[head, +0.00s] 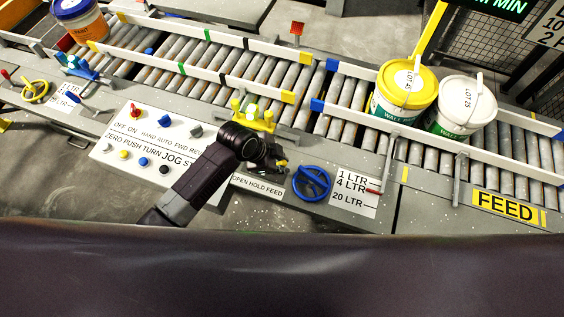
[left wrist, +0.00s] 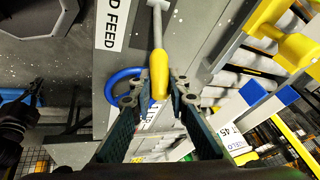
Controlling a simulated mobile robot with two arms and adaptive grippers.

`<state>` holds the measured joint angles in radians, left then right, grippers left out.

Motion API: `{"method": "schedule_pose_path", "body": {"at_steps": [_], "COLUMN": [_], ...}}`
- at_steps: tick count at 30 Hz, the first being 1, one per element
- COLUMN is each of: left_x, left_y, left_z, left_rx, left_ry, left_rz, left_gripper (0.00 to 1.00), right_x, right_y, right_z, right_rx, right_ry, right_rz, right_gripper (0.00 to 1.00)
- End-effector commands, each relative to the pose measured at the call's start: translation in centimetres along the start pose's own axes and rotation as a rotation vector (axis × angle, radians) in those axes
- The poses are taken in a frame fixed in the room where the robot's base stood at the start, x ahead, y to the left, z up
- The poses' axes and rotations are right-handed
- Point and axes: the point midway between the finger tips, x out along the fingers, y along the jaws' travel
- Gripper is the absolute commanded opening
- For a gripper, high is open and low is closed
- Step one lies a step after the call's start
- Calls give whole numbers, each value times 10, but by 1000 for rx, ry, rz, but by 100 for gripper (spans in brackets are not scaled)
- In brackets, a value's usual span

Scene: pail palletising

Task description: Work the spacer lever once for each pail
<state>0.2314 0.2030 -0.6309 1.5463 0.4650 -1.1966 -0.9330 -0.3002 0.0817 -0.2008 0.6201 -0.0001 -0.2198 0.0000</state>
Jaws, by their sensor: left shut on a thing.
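My left gripper (head: 276,161) is at the spacer lever beside the OPEN HOLD FEED plate (head: 258,187). In the left wrist view its two fingers (left wrist: 158,97) are shut on the yellow lever handle (left wrist: 158,66), whose grey shaft runs up the picture. In the head view the gripper hides most of the lever. A white pail with a yellow lid (head: 405,93) and a white pail with a white lid (head: 465,106) stand on the rollers at right. An orange pail with a blue lid (head: 80,22) is at far left.
Yellow spacer parts (head: 252,116) with a green light sit at the conveyor edge. A blue handwheel (head: 311,183) is right of the lever. A panel of knobs and buttons (head: 150,147) lies left. The rollers (head: 272,75) between the pails at right and the orange pail are bare.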

Motion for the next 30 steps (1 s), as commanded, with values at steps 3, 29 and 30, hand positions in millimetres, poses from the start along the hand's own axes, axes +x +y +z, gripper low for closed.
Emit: {"method": "schedule_pose_path", "body": {"at_steps": [3,29,30], "left_x": [0,-20,-21], "left_y": [0,-23,-24], "left_z": [0,42,44], "left_rx": [0,-139,-147], "left_ry": [0,357,378], "left_rz": [0,112,119], "left_gripper": [0,0,0], "right_x": [0,69,75], "right_y": [0,-2,-2], "right_z": [0,6,6], "right_rx": [0,2,2], "right_ry": [0,0,0], "right_rz": [0,0,0], "right_gripper": [0,0,0]}}
